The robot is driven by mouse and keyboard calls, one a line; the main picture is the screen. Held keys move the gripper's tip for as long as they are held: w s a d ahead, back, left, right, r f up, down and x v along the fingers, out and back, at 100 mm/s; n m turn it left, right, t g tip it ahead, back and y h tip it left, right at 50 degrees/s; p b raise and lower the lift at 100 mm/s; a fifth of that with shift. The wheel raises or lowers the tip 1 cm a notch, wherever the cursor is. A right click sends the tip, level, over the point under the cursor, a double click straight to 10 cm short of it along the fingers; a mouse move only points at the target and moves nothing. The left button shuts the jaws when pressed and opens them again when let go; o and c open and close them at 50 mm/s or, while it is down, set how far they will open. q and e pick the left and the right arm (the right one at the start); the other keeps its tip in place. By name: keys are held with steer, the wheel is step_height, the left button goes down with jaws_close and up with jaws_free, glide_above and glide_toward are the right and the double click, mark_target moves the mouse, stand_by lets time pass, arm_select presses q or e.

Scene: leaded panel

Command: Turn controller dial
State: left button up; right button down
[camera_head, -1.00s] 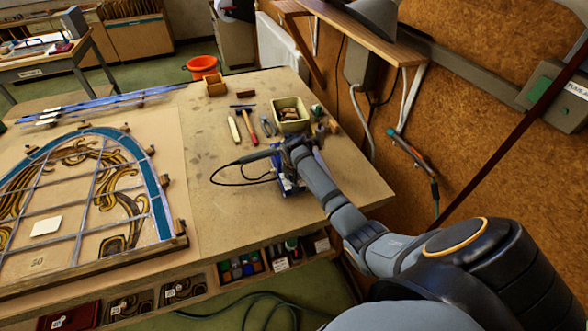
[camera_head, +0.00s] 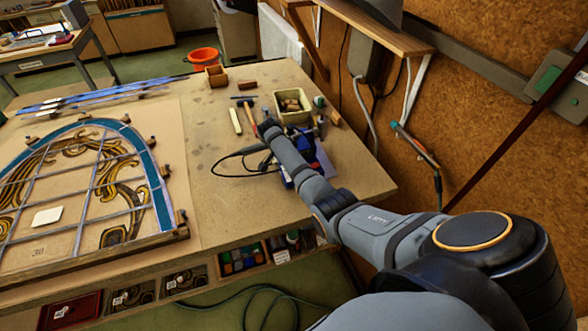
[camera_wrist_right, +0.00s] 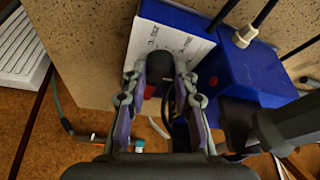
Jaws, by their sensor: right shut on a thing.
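The blue controller box (camera_head: 287,178) stands near the right front edge of the bench, partly hidden behind my right arm. In the right wrist view the blue box (camera_wrist_right: 245,85) shows with a white printed label (camera_wrist_right: 190,45) on it. A round dark dial (camera_wrist_right: 160,66) sits between the fingertips of my right gripper (camera_wrist_right: 159,76), which is shut on it. In the head view my right gripper is hidden by the arm. My left gripper is in neither view.
A dark thick handle (camera_wrist_right: 285,128) and cables are close on the right in the wrist view. On the bench are a tub of small pieces (camera_head: 293,107), hand tools and the leaded panel (camera_head: 165,208). The bench middle is clear.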

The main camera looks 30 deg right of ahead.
steer(key=m+g+b, duration=0.1)
steer(key=m+b, duration=0.1)
steer(key=b, duration=0.1)
steer(key=m+g+b, duration=0.1)
steer(key=m+b, duration=0.2)
steer(key=m+g+y+b, duration=0.1)
steer(key=m+b, duration=0.2)
steer(key=b, duration=0.1)
steer(key=shift+w+d+f, duration=0.1)
steer(key=shift+w+f, duration=0.1)
steer(key=shift+w, duration=0.05)
steer(key=shift+r+m+g+b, duration=0.2)
steer(key=shift+m+g+b, duration=0.2)
steer(key=shift+m+b, duration=0.75)
steer(key=c, duration=1)
jaws_free()
steer(key=shift+c, duration=0.2)
steer(key=shift+y, duration=0.3)
